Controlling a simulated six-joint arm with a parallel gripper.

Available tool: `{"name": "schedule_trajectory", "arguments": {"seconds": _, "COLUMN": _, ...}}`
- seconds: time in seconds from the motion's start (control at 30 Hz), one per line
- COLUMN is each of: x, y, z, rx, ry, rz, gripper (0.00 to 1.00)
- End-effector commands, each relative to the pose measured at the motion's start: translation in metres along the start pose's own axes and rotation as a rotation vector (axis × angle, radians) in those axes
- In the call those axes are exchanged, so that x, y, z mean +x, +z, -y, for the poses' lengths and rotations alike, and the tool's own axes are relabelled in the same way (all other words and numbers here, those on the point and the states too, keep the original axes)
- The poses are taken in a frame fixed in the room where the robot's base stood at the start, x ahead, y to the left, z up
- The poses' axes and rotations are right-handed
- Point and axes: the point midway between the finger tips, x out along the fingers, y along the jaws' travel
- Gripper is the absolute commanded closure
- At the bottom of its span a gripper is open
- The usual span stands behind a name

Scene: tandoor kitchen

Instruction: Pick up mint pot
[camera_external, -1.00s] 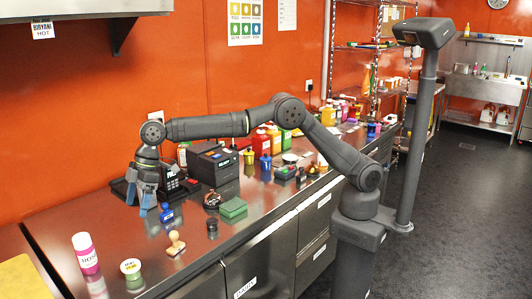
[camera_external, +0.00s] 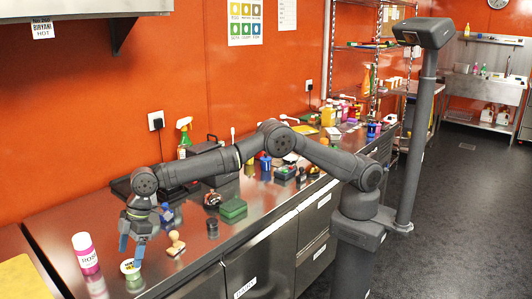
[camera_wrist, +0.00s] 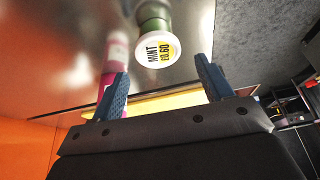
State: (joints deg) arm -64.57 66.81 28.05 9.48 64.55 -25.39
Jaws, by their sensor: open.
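The mint pot (camera_external: 130,267) is a small green pot with a white lid, standing on the steel counter near its front edge. In the wrist view its round lid (camera_wrist: 158,50) reads "MINT £0.60" and lies ahead of the fingers, a little left of the middle of the gap. My gripper (camera_external: 131,247) is open and empty, its blue fingers pointing down close above the pot and partly overlapping it in the external view. The two fingertips (camera_wrist: 163,78) frame the lid in the wrist view. I cannot tell exactly how far apart they are from it.
A pink bottle with a white cap (camera_external: 85,254) stands just left of the pot. A wooden-handled stamp (camera_external: 175,243) stands to its right, with a dark jar (camera_external: 212,228) and a green pad (camera_external: 233,208) beyond. A yellow board (camera_external: 22,279) lies at the lower left.

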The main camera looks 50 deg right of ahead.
Motion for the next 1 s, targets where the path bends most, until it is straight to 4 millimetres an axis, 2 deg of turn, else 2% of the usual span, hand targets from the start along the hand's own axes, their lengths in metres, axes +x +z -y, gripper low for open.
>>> {"name": "schedule_trajectory", "arguments": {"seconds": 0.4, "x": 0.048, "y": 0.004, "z": 0.000, "rx": -0.001, "ry": -0.001, "rz": 0.000, "gripper": 0.28}}
{"name": "schedule_trajectory", "arguments": {"seconds": 0.67, "x": 0.051, "y": 0.005, "z": 0.000, "rx": -0.001, "ry": 0.000, "rz": 0.000, "gripper": 0.28}}
{"name": "schedule_trajectory", "arguments": {"seconds": 0.87, "x": 0.051, "y": 0.005, "z": 0.000, "rx": -0.001, "ry": 0.000, "rz": 0.000, "gripper": 0.67}}
{"name": "schedule_trajectory", "arguments": {"seconds": 0.9, "x": 0.051, "y": 0.005, "z": 0.000, "rx": -0.001, "ry": 0.000, "rz": 0.000, "gripper": 0.70}}
{"name": "schedule_trajectory", "arguments": {"seconds": 1.0, "x": 0.050, "y": 0.004, "z": 0.000, "rx": -0.001, "ry": 0.000, "rz": -0.001, "gripper": 0.70}}
